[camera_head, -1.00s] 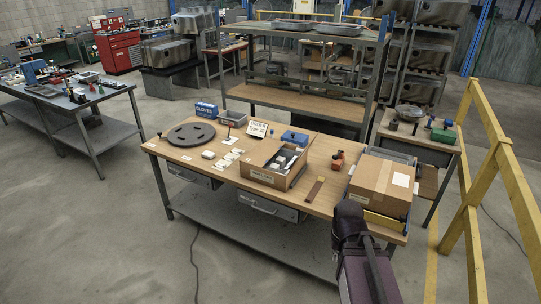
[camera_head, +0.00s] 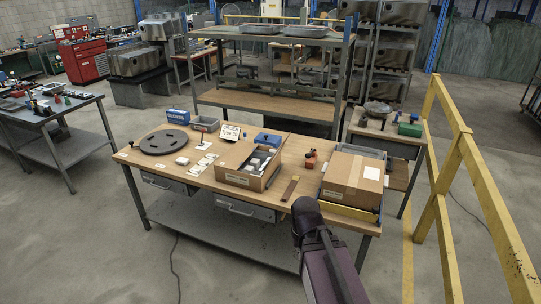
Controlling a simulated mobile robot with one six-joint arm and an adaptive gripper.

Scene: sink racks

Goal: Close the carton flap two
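An open brown carton (camera_head: 233,179) stands near the middle of the workbench, with small light and dark items inside. Its top is open and a raised cardboard side shows at its right; which flap is flap two I cannot tell. A larger brown cardboard box (camera_head: 343,186) with a white label, its top shut, stands at the bench's right end. My dark purple arm reaches up from the bottom, its visible upper end in front of the bench edge, below and right of the open carton. My gripper's fingers cannot be made out.
A yellow railing (camera_head: 477,178) stands at right.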

